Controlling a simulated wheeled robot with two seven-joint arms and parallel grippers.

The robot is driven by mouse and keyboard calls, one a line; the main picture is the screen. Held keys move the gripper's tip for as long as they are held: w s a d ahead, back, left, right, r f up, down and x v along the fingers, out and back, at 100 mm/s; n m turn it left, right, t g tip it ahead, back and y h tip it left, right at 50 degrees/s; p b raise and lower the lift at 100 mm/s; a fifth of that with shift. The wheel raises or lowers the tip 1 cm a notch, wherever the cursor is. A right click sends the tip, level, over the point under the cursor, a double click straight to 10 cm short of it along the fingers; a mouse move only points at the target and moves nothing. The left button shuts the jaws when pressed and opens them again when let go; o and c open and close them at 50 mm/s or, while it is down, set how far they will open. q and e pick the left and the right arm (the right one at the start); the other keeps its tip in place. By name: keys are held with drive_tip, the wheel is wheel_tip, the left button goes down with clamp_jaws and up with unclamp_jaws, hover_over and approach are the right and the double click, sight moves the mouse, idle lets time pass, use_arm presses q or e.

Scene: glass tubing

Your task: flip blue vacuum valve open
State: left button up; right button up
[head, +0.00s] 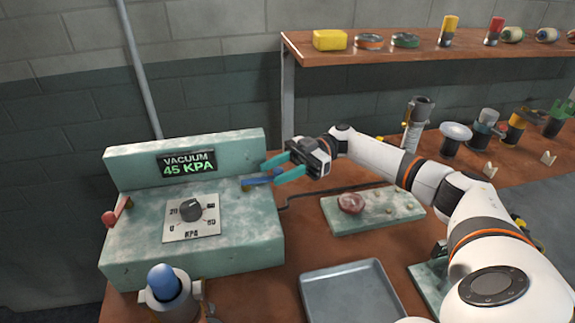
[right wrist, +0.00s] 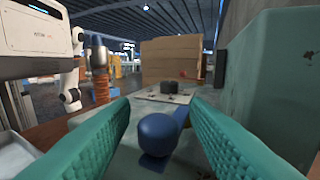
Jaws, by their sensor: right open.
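The teal vacuum box (head: 225,240) stands on the bench at the left, with a display reading "VACUUM 45 KPA" (head: 187,163). The blue vacuum valve (head: 262,179) is at the box's right end; its lever points sideways along the box top. My right gripper (head: 270,172) has teal fingers and reaches it from the right. In the right wrist view the fingers (right wrist: 160,135) are spread wide, with the valve's round blue knob (right wrist: 158,134) between them and a gap on each side. Contact is not visible.
A dial knob (head: 191,210) and a red lever (head: 116,211) are on the box. A grey tray (head: 350,302) and a teal slab with a reddish lump (head: 350,203) lie to the right. A shelf (head: 430,62) holds small items.

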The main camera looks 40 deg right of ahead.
drive_tip(key=d+b, duration=0.3)
drive_tip(key=d, duration=0.8)
drive_tip(key=shift+d, duration=0.4)
drive_tip(key=shift+w, duration=0.1)
